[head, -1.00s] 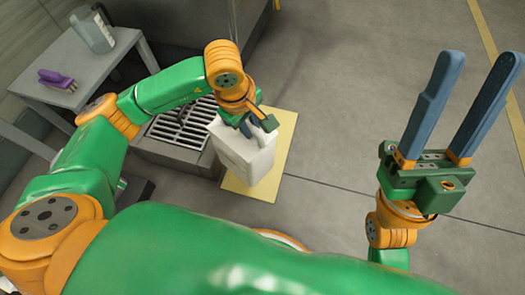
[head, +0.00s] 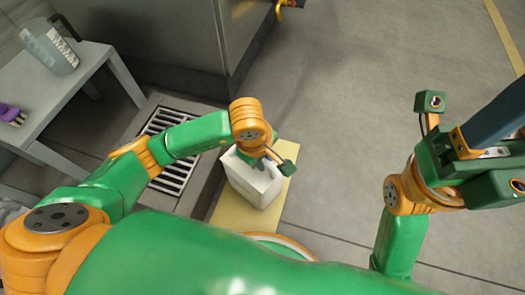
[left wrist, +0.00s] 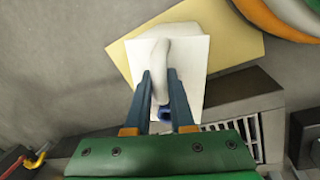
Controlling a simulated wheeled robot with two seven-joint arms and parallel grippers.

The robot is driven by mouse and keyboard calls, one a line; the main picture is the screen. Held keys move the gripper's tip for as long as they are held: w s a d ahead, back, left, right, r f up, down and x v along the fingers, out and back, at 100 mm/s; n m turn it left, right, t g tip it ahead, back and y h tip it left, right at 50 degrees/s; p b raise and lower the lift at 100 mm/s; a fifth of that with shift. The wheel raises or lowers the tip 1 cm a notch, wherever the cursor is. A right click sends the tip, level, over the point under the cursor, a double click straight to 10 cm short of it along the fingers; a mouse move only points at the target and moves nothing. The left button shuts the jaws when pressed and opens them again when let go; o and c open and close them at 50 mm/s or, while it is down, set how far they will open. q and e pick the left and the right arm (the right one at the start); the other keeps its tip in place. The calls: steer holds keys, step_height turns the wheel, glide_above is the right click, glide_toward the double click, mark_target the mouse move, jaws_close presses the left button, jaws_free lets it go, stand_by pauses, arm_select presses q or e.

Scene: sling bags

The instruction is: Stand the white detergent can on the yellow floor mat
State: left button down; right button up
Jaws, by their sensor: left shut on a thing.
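The white detergent can (head: 254,187) is upright over the yellow floor mat (head: 232,214) in the head view. I cannot tell whether its base touches the mat. My left gripper (head: 262,163) is at the top of the can, its fingertips mostly hidden. In the left wrist view, the left gripper's fingers (left wrist: 160,82) are shut on the can's handle. The can (left wrist: 190,62) covers part of the mat (left wrist: 228,44), and a blue part shows between the fingers. My right gripper (head: 492,130) is at the right edge, away from the can, its fingers partly cut off.
A floor drain grate (head: 172,160) in a raised grey surround lies left of the mat. A grey table (head: 75,88) at the upper left holds a jug (head: 50,48) and a purple brush (head: 10,114). Floor right of the mat is clear.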

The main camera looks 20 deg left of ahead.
arm_select(q)
steer(key=shift+f, duration=0.25)
steer(key=shift+r, duration=0.15)
steer(key=shift+s+f, duration=0.1)
steer(key=shift+f, duration=0.1)
steer(key=c, duration=0.8)
jaws_free()
steer(key=shift+o, duration=0.2)
steer(key=shift+r, duration=0.1)
